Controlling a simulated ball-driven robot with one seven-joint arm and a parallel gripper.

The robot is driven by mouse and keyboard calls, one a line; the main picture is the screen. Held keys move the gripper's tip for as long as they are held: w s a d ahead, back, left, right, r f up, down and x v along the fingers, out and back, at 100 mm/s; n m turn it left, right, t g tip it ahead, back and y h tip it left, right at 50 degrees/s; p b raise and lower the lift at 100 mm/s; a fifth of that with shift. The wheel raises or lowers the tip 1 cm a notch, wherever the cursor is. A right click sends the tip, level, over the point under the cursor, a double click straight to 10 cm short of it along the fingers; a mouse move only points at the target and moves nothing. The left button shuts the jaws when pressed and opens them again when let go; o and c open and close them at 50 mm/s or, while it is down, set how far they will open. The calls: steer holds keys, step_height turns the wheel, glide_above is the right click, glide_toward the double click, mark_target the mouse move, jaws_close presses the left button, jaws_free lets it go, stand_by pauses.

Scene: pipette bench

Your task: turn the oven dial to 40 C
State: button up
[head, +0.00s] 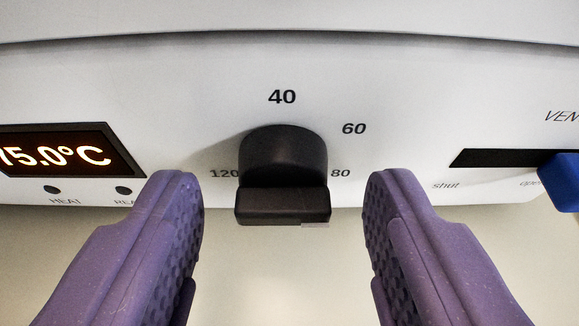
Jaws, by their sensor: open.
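The black oven dial (283,170) sits in the middle of the head view on the white oven panel (420,95). Printed numbers stand around it: 40 above, 60 and 80 to the right, 120 to the left. Which number the dial points at I cannot tell. My gripper (283,195) has two purple fingers, open, one on each side of the dial's lower part. Clear gaps show between the fingers and the dial, and nothing is held.
A lit display (55,148) at left ends in 5.0°C, its left edge cut off. Small dark indicators (124,190) sit below it. At right a blue vent slider (563,180) sits in a dark slot, at its open end. Below the panel is a plain pale area.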

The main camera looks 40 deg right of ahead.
steer(key=shift+c, duration=0.2)
jaws_close()
